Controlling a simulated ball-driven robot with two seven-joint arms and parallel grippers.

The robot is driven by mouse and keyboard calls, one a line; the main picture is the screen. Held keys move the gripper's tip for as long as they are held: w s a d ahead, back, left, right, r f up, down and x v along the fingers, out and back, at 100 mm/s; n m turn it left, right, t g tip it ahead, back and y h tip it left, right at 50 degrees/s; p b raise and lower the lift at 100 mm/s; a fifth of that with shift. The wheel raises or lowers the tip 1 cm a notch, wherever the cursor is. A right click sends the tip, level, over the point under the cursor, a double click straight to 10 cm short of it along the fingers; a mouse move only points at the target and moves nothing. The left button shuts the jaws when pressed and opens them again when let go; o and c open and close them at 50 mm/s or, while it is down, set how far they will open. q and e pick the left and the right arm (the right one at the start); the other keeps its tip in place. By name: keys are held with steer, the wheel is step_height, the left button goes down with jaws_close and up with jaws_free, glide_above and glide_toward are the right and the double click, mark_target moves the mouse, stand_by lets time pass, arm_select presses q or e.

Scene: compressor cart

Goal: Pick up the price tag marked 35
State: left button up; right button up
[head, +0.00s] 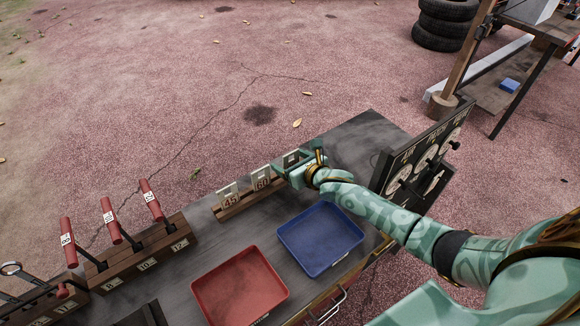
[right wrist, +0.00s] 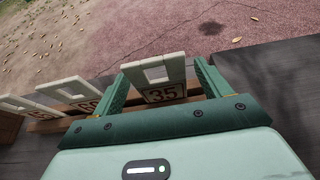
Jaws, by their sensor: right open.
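The price tag marked 35 (right wrist: 160,78) is a cream plate with a square window, standing upright in a wooden rack (head: 236,205). In the right wrist view it sits between the two green fingers of my right gripper (right wrist: 163,84). The fingers are open on either side of it, and I cannot tell whether either touches it. In the head view my right gripper (head: 294,166) is at the rack's right end and covers most of this tag. Tags marked 60 (head: 262,178) and 45 (head: 229,196) stand to its left. My left gripper is not in view.
A blue tray (head: 345,262) and a red tray (head: 277,300) lie on the dark cart top in front of the rack. A gauge panel (head: 386,160) stands at the right. Red-handled tools (head: 109,219) stand in a wooden block at the left.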

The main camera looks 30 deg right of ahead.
steer(key=shift+w+f, duration=0.6)
steer(key=shift+w, duration=0.05)
steer(key=shift+w+a+b, duration=0.1)
steer(key=shift+w+b, duration=0.2)
steer(key=shift+w, duration=0.05)
steer(key=shift+s+r, duration=0.1)
steer(key=c, duration=1)
steer(key=shift+r, duration=0.1)
steer(key=shift+c, duration=0.2)
